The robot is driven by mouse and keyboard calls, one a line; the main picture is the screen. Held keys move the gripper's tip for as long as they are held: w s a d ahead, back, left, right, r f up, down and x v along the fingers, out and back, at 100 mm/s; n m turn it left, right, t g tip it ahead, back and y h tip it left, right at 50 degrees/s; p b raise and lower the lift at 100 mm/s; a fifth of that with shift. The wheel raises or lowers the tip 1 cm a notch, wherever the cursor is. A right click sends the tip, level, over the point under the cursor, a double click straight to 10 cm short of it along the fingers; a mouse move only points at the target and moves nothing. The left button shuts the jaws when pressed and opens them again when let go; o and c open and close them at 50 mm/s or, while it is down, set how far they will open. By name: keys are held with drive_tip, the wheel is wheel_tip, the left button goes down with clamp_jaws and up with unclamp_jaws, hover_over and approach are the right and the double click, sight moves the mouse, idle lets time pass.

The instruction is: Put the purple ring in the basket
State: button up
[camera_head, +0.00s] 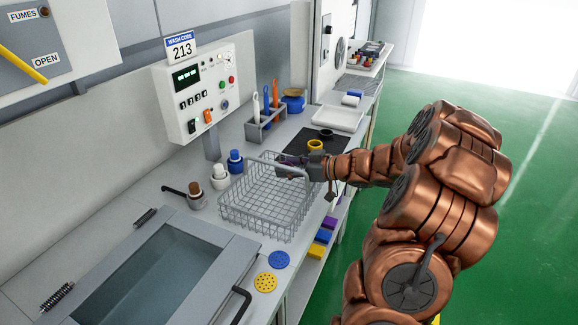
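The basket (263,223) is a grey wire basket standing on the counter, with its handle up. My gripper (285,167) is at the far right part of the basket, over its rim, with its fingers pointing left. A small dark purple patch (290,159) shows at the gripper's fingers. It may be the purple ring, but it is too small and too covered to tell. No other purple ring shows clearly. The fingers are too dark and small to show whether they are open or shut.
A yellow ring (315,146) and a black ring (326,134) lie on a dark mat (300,141) behind my gripper. Bottles (219,178) stand left of the basket. A sink (160,275) and blue and yellow discs (279,260) are in front.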

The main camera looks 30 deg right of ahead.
drive_tip(key=shift+f, duration=0.15)
drive_tip(key=o, duration=0.8)
drive_tip(key=shift+r, duration=0.7)
drive_tip(key=shift+v, duration=1.35)
drive_tip(key=shift+b+v, duration=0.45)
drive_tip(key=shift+v, duration=4.2)
drive_tip(key=shift+f, duration=0.1)
